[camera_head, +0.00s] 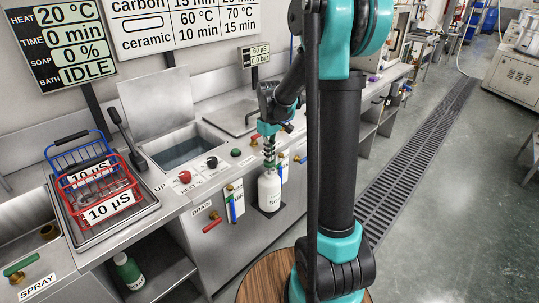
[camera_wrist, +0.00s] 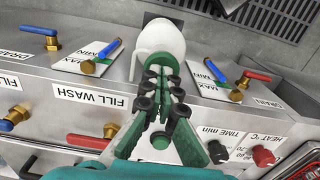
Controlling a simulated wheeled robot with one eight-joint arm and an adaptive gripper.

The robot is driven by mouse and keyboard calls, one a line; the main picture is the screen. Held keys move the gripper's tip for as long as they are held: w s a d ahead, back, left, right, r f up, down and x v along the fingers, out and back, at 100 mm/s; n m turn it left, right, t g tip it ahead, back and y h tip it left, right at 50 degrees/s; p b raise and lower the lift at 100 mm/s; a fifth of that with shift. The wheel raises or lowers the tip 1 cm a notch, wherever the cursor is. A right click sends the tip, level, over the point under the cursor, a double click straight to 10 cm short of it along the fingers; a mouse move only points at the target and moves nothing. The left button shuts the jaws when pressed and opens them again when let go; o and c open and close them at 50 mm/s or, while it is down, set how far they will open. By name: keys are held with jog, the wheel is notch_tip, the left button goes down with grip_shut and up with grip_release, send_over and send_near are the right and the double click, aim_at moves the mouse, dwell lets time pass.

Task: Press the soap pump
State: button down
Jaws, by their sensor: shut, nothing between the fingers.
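The soap pump is a white bottle (camera_head: 269,190) held at the front face of the steel counter. In the wrist view the white bottle (camera_wrist: 160,42) is at the top centre, partly covered by my fingers. My gripper (camera_head: 269,165) points down from above, its fingertips at or just over the bottle's top. In the wrist view my gripper (camera_wrist: 168,72) has its green and black fingers drawn together, with nothing held. The pump head is mostly hidden behind the fingertips. I cannot tell whether they touch it.
A sink (camera_head: 185,150) and knobs line the counter behind the bottle. Valves with blue levers (camera_wrist: 102,55) flank the bottle. Red and blue wire baskets (camera_head: 98,190) stand on a tray at left. A floor drain (camera_head: 425,150) and open floor lie to the right.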

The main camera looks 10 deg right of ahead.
jog(key=shift+f, duration=1.4)
jog(key=shift+r, duration=0.1)
notch_tip(320, 180, up, 14)
dwell(0.5)
jog(key=s+d+f+m+t, duration=0.1)
jog(key=s+f+m, duration=0.1)
jog(key=s+f, duration=0.3)
jog(key=s+d+f+m+t, duration=0.1)
jog(key=s+f, duration=0.3)
jog(key=s, duration=0.6)
jog(key=s+d+f+m+t, duration=0.2)
jog(key=s+f+m, duration=0.2)
jog(key=s, duration=0.4)
jog(key=shift+s+d+f, duration=0.2)
jog(key=shift+d+f, duration=0.2)
jog(key=shift+f, duration=0.4)
